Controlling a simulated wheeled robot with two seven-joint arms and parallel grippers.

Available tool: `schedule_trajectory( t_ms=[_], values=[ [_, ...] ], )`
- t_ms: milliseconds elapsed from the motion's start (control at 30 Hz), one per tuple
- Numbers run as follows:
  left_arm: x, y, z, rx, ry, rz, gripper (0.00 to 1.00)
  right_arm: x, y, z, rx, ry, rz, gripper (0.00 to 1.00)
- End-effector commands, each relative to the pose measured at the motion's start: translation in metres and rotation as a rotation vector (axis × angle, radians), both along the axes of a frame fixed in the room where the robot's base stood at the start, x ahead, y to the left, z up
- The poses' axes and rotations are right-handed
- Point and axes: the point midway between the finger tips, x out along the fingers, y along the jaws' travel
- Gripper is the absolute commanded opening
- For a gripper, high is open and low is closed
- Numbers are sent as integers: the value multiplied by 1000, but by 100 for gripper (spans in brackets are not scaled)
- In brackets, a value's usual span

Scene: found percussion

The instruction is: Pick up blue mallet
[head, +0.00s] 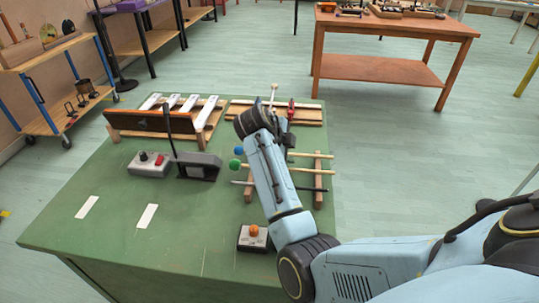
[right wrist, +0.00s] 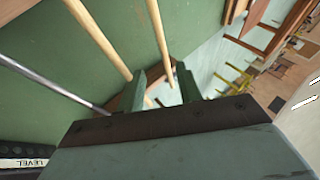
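The blue mallet (head: 239,151) lies across two wooden rails of a rack on the green table, its head at the left and its pale stick running right. A green-headed mallet (head: 234,164) lies parallel just in front of it. My right gripper (head: 289,153) is over the blue mallet's stick, mostly hidden by my arm. In the right wrist view my right gripper (right wrist: 163,86) is open. A pale stick (right wrist: 158,30), by its order the blue mallet's, runs into the gap between the fingers; contact is unclear. Another stick (right wrist: 98,36) passes behind the left finger. My left gripper is not in view.
A dark rod (head: 240,182) lies on the rack's rails (head: 318,185) in front of the mallets. A box with an orange knob (head: 253,236), a grey device (head: 198,166) and a bar instrument (head: 178,118) stand on the green table (head: 110,180). The front left is mostly clear.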

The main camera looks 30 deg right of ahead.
Motion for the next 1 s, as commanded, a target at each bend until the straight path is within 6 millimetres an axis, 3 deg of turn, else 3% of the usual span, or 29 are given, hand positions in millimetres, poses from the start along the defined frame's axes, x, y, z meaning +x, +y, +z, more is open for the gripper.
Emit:
schedule_trajectory(
  t_ms=[400, 733, 1000],
  values=[
    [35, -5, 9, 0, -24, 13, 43, 13, -32, -33, -1, 1, 0, 35],
    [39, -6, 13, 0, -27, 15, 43, 14, -36, -38, 1, 0, 2, 35],
    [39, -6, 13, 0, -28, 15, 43, 14, -36, -37, 1, 0, 2, 0]
  ],
)
